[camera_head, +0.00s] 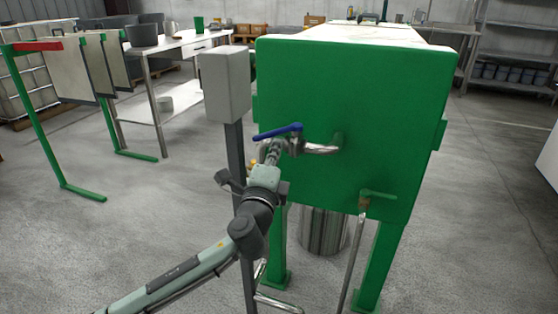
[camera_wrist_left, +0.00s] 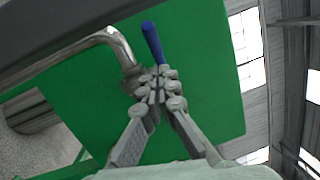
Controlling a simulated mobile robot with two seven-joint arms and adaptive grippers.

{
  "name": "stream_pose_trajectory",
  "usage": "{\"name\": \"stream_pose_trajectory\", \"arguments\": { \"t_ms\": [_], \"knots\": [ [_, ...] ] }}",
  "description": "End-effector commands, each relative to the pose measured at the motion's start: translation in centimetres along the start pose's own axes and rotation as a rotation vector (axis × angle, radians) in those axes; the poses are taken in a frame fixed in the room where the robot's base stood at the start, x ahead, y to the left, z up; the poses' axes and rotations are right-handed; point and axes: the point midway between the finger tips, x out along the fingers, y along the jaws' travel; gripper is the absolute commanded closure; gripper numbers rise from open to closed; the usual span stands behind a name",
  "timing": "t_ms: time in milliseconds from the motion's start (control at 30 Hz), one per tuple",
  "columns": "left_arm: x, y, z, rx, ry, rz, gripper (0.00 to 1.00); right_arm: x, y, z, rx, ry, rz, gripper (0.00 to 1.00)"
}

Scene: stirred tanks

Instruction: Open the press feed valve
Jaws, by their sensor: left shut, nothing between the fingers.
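The valve has a blue lever handle (camera_head: 277,131) on a metal body at the end of a short bent pipe (camera_head: 320,149). The pipe comes out of the green press's end panel (camera_head: 370,110). In the head view the lever points left, away from the pipe. My left gripper (camera_head: 272,148) is just below the lever, by the valve body. In the left wrist view its fingers (camera_wrist_left: 157,84) are shut and empty, and the blue lever (camera_wrist_left: 153,42) shows beyond the fingertips. I cannot tell whether they touch the valve. The right gripper is not in view.
A grey box (camera_head: 225,84) on a dark post stands just left of the valve. A metal bucket (camera_head: 323,228) stands beneath the press. A thin metal pipe (camera_head: 353,255) rises at the panel's lower right. The floor at left is mostly clear.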

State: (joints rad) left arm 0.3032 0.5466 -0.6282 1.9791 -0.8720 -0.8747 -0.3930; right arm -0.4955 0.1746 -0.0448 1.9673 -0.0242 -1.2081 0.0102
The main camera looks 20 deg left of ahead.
Motion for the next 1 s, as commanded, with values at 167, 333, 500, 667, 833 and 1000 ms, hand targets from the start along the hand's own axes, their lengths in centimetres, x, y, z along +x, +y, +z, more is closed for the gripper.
{"name": "stream_pose_trajectory", "arguments": {
  "t_ms": [167,333,500,667,833,1000],
  "knots": [
    [1.1,0.0,1.0,0.000,0.002,0.000,1.00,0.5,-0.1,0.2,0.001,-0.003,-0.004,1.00],
    [1.2,0.0,1.2,-0.001,0.002,0.000,1.00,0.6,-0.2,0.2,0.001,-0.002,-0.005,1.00],
    [1.2,0.0,1.2,-0.001,0.002,0.000,1.00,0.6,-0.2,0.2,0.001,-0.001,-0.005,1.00],
    [1.4,0.3,1.7,-0.001,0.036,-0.004,1.00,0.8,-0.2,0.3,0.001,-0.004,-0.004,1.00],
    [2.3,0.6,3.2,-0.018,0.129,-0.018,1.00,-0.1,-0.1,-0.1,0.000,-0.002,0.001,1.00],
    [3.5,0.8,4.5,-0.021,0.128,-0.018,1.00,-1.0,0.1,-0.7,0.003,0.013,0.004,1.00]
  ]
}}
